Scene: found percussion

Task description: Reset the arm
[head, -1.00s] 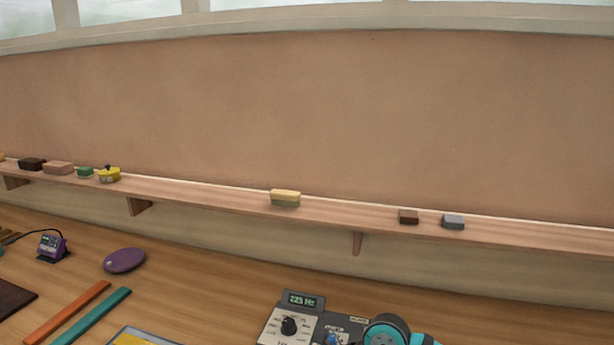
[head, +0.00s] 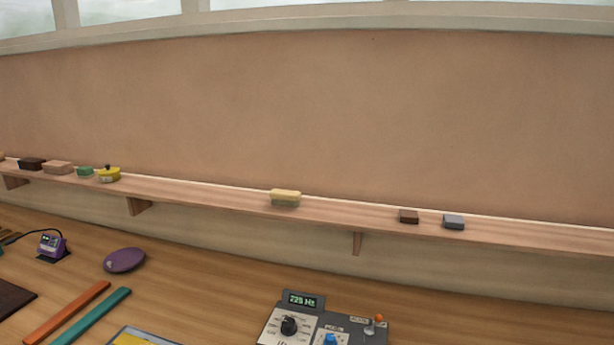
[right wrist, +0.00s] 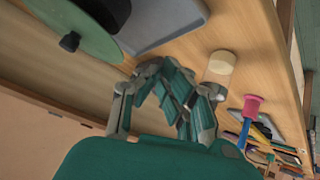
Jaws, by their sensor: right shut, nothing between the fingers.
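My right gripper (right wrist: 168,84) shows in the right wrist view, its teal and grey fingers closed together with nothing between them. It is above or near the wooden table, apart from a pale cylinder (right wrist: 221,63) to its right. None of my arms or grippers shows in the head view, and my left gripper is not seen.
In the head view, a control box (head: 300,322) with a lit display stands at the table's front. A purple oval (head: 124,260) and orange (head: 68,313) and teal (head: 92,316) bars lie left. Small blocks sit on the wall shelf (head: 220,196). The right wrist view shows a green disc (right wrist: 75,28) and pink-topped tool (right wrist: 251,106).

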